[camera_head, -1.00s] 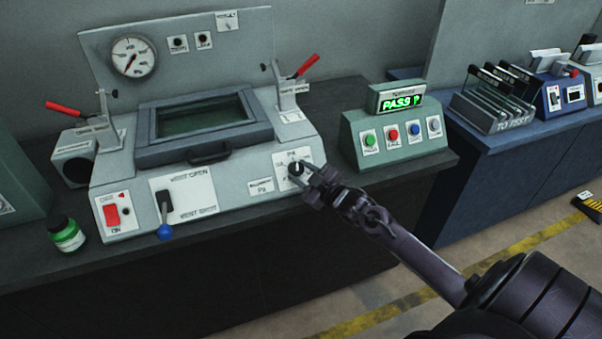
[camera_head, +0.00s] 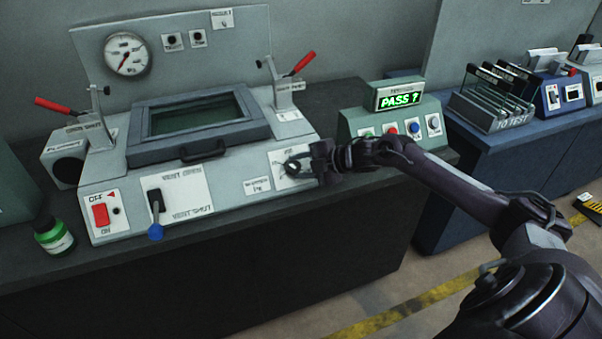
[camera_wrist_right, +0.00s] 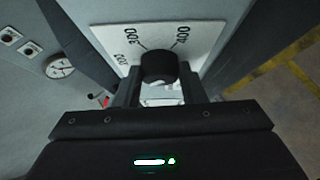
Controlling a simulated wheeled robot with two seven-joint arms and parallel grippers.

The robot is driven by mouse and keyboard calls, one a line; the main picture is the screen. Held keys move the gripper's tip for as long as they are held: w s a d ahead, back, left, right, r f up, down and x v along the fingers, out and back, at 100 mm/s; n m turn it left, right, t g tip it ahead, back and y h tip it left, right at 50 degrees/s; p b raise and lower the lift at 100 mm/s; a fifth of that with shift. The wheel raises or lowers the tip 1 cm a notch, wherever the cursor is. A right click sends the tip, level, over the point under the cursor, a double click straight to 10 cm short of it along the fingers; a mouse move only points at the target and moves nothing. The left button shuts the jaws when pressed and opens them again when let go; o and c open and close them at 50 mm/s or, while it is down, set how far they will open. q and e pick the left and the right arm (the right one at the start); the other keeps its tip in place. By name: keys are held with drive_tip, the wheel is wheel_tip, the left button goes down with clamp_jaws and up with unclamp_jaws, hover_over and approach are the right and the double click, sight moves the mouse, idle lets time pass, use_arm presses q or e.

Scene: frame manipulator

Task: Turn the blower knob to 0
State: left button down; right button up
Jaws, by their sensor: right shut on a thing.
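The blower knob (camera_wrist_right: 159,66) is a round black knob on a white dial plate (camera_wrist_right: 112,38) with printed numbers in the right wrist view. In the head view the plate is on the sloped front of the grey machine (camera_head: 220,182), at its right end. My right gripper (camera_head: 304,166) is at the knob there. In the right wrist view its two fingers (camera_wrist_right: 160,84) stand on either side of the knob, shut on it. The knob's pointer is hard to make out. My left gripper is not in view.
On the machine front are a red switch (camera_head: 101,215) and a black lever with a blue ball (camera_head: 155,231). A green bottle (camera_head: 54,238) stands at the left. A green box with a lit PASS ? display (camera_head: 400,100) stands right, partly behind my right arm.

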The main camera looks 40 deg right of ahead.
drive_tip(key=shift+w+r+n+g+b, duration=0.15)
drive_tip(key=shift+n+g+b, duration=0.2)
drive_tip(key=shift+n+g, duration=0.4)
drive_tip(key=n, duration=0.1)
drive_tip(key=n+g, duration=0.1)
drive_tip(key=shift+w+r+n, duration=0.1)
drive_tip(key=shift+r+n, duration=0.15)
drive_tip(key=shift+n, duration=0.1)
drive_tip(key=n+g+p, duration=0.1)
drive_tip(key=n+g+h+p, duration=0.2)
drive_tip(key=n, duration=0.1)
drive_tip(key=shift+w+a+r, duration=0.15)
drive_tip(key=shift+a+r, duration=0.1)
drive_tip(key=shift+a, duration=0.05)
drive_tip(key=n+g+h+p, duration=0.1)
drive_tip(key=n+h, duration=0.1)
drive_tip(key=shift+w+a+n, duration=0.1)
drive_tip(key=shift+a+n, duration=0.05)
drive_tip(key=shift+n, duration=0.15)
drive_tip(key=shift+a+f+n+g+h+p, duration=0.15)
drive_tip(key=shift+n+g+h+p, duration=0.2)
drive_tip(key=shift+n+h+p, duration=0.2)
drive_tip(key=shift+f, duration=0.1)
drive_tip(key=o, duration=1)
